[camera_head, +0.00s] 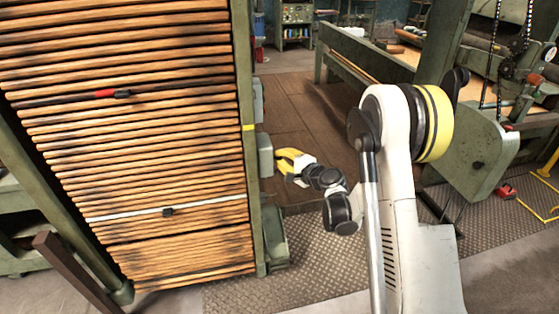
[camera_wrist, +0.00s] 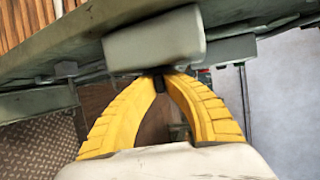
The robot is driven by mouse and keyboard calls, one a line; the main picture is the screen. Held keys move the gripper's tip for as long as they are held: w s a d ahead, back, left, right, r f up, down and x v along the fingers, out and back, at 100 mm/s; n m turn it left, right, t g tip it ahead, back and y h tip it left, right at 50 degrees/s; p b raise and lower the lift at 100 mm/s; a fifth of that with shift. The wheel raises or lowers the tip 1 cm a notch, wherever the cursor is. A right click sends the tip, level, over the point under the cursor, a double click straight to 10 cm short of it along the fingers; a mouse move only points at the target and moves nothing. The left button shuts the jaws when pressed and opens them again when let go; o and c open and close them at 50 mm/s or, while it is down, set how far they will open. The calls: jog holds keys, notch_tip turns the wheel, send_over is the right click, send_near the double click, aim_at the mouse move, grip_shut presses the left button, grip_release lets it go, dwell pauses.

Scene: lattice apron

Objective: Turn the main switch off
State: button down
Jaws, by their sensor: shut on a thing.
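My gripper (camera_head: 281,161) reaches the grey-green switch box (camera_head: 265,155) on the side post of the slatted wooden frame. In the wrist view the yellow fingers (camera_wrist: 160,80) close together on a small dark piece, which looks like the switch handle (camera_wrist: 158,84), just under the box (camera_wrist: 155,42). The handle's full shape and its on or off position cannot be told. In the head view the fingers hide the handle.
The wooden slat panel (camera_head: 150,140) fills the left side. Another grey box (camera_head: 258,100) sits above the switch box on the post, and a larger green housing (camera_head: 274,235) sits below. Green machinery (camera_head: 470,160) stands at right. Patterned metal floor (camera_head: 310,262) lies below my arm.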

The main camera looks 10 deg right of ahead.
jog(key=shift+f+n+t+y, duration=0.3)
jog(key=shift+n+t, duration=0.2)
jog(key=shift+t, duration=0.7)
jog(key=c, duration=1.5)
grip_release()
notch_tip(320, 180, up, 10)
jog(key=shift+r, duration=0.1)
